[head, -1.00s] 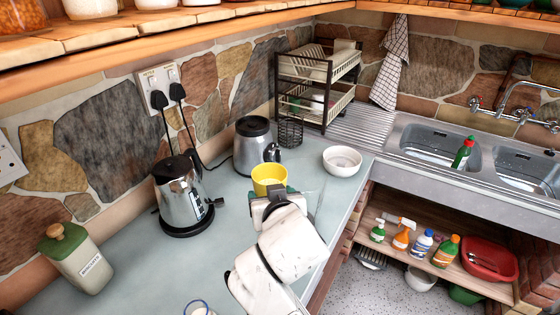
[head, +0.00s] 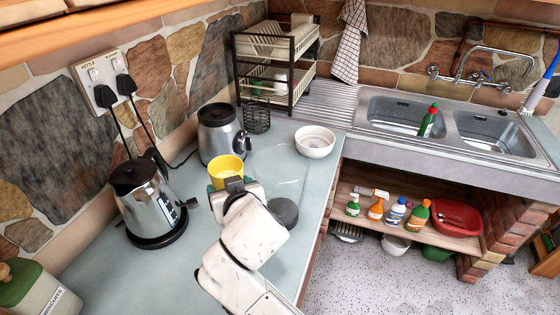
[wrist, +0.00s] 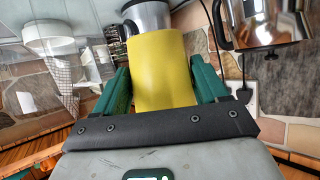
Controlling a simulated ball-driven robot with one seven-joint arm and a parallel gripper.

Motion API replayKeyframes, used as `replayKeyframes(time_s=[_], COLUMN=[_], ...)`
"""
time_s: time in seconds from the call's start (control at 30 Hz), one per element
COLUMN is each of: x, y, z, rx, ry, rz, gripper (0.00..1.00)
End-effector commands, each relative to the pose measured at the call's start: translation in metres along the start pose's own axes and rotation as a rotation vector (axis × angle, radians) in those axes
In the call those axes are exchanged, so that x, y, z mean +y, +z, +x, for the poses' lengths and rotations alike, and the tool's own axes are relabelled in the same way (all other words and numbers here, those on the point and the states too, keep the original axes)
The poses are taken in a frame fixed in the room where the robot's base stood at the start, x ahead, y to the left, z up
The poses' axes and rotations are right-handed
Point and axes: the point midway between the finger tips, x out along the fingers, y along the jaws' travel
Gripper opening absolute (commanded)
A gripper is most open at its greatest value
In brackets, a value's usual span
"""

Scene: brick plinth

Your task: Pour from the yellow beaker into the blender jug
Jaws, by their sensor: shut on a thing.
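My gripper (head: 232,188) is shut on the yellow beaker (head: 227,168), with green fingers on either side of it. The beaker is roughly upright, held above the worktop. It fills the middle of the wrist view (wrist: 163,75), where its contents cannot be seen. A clear, faint-edged vessel, which seems to be the blender jug (head: 292,178), stands just right of my gripper above a dark grey round base (head: 284,212). My wrist hides part of it. The beaker is apart from it, to its left.
A silver appliance with a dark lid (head: 218,135) stands close behind the beaker. A chrome kettle (head: 148,205) is at left. A wire holder (head: 257,117), a dish rack (head: 276,60) and a white bowl (head: 315,142) are behind. The counter's front edge is at right.

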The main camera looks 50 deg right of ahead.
Motion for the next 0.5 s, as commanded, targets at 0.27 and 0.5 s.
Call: replayKeyframes(time_s=[0.27, 0.5], x=[0.006, 0.013], y=[-0.017, -0.033], z=[-0.007, -0.013], rx=[-0.016, -0.036], ry=[-0.045, -0.096], rz=[0.103, 0.211], gripper=[0.38, 0.38])
